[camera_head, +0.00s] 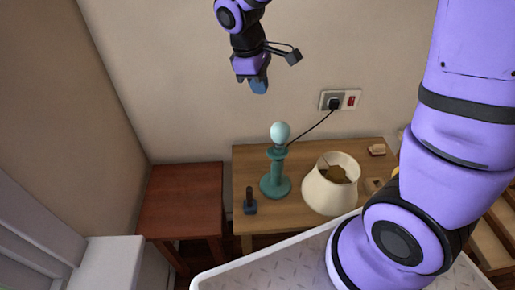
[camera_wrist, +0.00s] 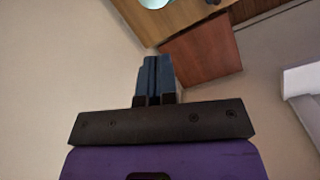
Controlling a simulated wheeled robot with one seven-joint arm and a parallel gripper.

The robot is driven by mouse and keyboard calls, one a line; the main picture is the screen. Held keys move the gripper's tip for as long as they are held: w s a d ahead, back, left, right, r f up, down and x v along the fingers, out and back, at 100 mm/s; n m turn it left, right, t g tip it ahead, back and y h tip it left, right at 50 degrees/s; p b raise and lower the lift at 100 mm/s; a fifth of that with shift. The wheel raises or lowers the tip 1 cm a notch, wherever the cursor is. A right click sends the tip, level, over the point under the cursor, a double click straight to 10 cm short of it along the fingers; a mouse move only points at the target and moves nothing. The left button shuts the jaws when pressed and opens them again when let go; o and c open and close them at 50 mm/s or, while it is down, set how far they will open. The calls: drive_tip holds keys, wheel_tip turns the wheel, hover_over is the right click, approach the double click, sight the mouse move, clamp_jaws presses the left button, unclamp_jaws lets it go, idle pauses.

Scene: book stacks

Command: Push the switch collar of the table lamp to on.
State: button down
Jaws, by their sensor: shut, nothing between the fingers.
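The table lamp (camera_head: 275,172) is teal, with a round base, a slim stem and a bare pale bulb (camera_head: 280,133) on top. It stands upright on the wooden table, and a collar (camera_head: 276,153) shows below the bulb. Its cord runs to a wall socket. My gripper (camera_head: 260,86) is shut and empty, pointing down, above and a little left of the bulb and well apart from it. In the wrist view my shut blue fingers (camera_wrist: 156,68) show, with a pale round part (camera_wrist: 154,3) at the top edge, probably the bulb.
A cream lampshade (camera_head: 330,188) stands on the wooden table (camera_head: 297,152) right of the lamp. A small dark upright object (camera_head: 250,203) is at front left. A reddish side table (camera_head: 182,202) is bare. The socket plate (camera_head: 340,100) with a red switch is on the wall behind.

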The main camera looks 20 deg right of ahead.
drive_tip(key=w+a+f+n, duration=0.1)
drive_tip(key=a+f+n, duration=0.1)
drive_tip(key=f, duration=0.4)
drive_tip(key=w+a+f+n+g+h, duration=0.1)
drive_tip(key=w+a+f+n, duration=0.1)
drive_tip(key=a+f, duration=0.3)
wheel_tip(320, 180, down, 2)
drive_tip(key=shift+f+n+h, duration=0.1)
drive_tip(key=shift+n+h, duration=0.2)
drive_tip(key=shift+s+f, duration=0.1)
drive_tip(key=s+d+f, duration=0.2)
drive_tip(key=d+f, duration=0.5)
drive_tip(key=f, duration=0.2)
drive_tip(key=shift+d, duration=0.25)
drive_tip(key=shift+s, duration=0.1)
